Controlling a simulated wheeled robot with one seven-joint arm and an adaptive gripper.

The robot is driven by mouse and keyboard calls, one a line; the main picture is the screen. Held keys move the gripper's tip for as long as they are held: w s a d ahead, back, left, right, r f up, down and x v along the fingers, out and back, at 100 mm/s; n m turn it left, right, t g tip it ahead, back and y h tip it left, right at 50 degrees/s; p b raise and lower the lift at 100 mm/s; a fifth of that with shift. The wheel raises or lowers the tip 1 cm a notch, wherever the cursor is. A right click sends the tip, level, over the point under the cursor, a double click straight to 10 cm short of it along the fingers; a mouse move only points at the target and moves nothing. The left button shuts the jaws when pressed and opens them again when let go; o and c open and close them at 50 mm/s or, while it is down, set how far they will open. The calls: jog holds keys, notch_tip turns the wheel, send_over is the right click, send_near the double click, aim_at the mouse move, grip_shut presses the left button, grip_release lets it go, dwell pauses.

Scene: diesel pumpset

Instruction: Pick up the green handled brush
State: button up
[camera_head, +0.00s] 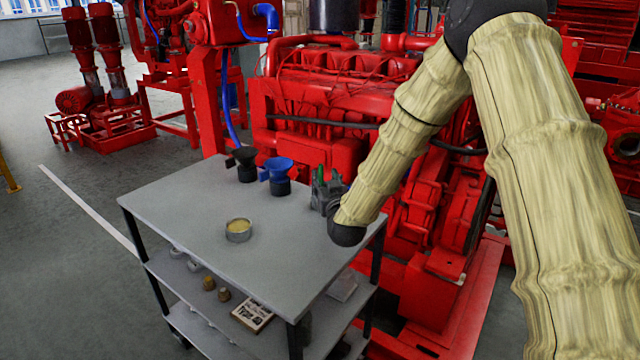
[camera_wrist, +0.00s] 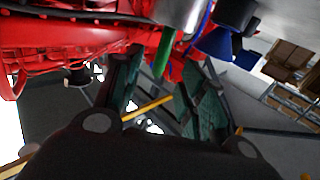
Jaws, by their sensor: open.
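The brush's green handle (camera_wrist: 163,52) shows in the wrist view, which is upside down. It juts from a grey metallic container (camera_wrist: 182,12) at the top edge. My gripper (camera_wrist: 158,70) is open, with one finger on either side of the handle's line; I cannot tell whether either touches it. In the head view, my gripper (camera_head: 326,192) is low at the cart's right back corner, and a small green piece of the handle (camera_head: 320,173) shows among its fingers. The bristles are hidden.
The grey cart top (camera_head: 180,215) also bears a blue funnel (camera_head: 279,172), a black funnel (camera_head: 245,165) and a round tin with yellow contents (camera_head: 238,230). Its front is clear. A red engine (camera_head: 335,95) stands close behind.

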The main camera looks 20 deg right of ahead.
aim_at(322, 173)
jog(key=shift+w+d+f+p, duration=0.15)
jog(key=shift+w+p, duration=0.15)
jog(key=shift+w, duration=1.2)
jog(key=shift+w+d+p, duration=0.1)
jog(key=shift+w+p, duration=0.2)
jog(key=shift+w, duration=1.2)
grip_shut()
